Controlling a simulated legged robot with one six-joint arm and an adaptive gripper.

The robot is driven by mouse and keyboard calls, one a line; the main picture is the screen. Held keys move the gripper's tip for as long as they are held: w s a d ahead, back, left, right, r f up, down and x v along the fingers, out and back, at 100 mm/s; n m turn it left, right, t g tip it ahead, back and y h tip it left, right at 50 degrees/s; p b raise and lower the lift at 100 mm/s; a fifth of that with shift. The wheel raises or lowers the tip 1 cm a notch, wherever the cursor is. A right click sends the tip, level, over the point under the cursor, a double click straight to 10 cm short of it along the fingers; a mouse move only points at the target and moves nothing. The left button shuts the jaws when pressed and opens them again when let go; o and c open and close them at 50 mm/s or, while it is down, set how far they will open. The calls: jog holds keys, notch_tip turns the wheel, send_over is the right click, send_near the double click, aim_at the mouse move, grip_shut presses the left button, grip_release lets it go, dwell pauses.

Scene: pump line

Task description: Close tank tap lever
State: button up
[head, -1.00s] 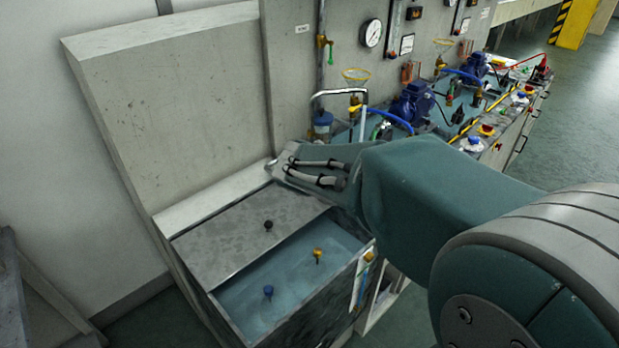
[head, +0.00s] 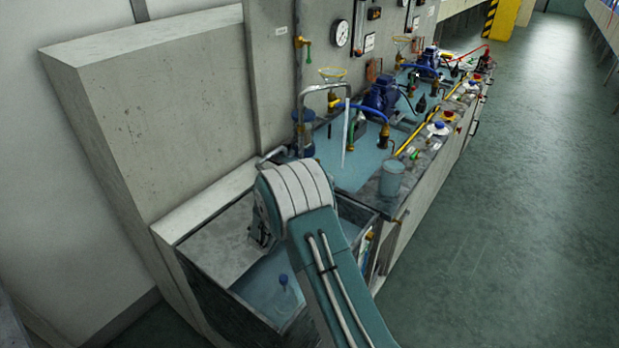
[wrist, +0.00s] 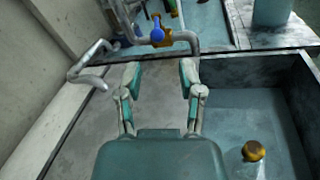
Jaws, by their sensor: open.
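My gripper (wrist: 158,76) is open and empty in the wrist view, its two fingers apart over the grey tank cover. The fingers do not touch the tap. I cannot tell for sure which part is the tank tap lever. In the head view my arm hides most of the gripper and the space in front of it. The open-topped tank (head: 205,280) stands below my arm.
A translucent bucket (head: 391,178) stands on the bench corner. Blue pumps (head: 380,95) and hoses line the bench. The floor on the right is clear.

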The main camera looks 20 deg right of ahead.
jog(key=shift+w+a+f+n+t, duration=0.2)
jog(key=shift+a+f+n+t, duration=0.15)
jog(key=shift+f, duration=0.25)
jog(key=shift+w+d+f+y, duration=0.1)
jog(key=shift+d+y, duration=0.05)
jog(key=shift+y, duration=0.15)
jog(key=x, duration=0.4)
jog(key=shift+s+d, duration=0.2)
jog(key=shift+d, duration=0.3)
jog(key=x, duration=0.5)
jog(key=shift+w+a, duration=0.2)
jog(key=shift+w, duration=0.35)
jog(key=shift+w+d, duration=0.25)
jog(key=shift+d, duration=0.35)
grip_shut()
jog(key=shift+a, duration=0.15)
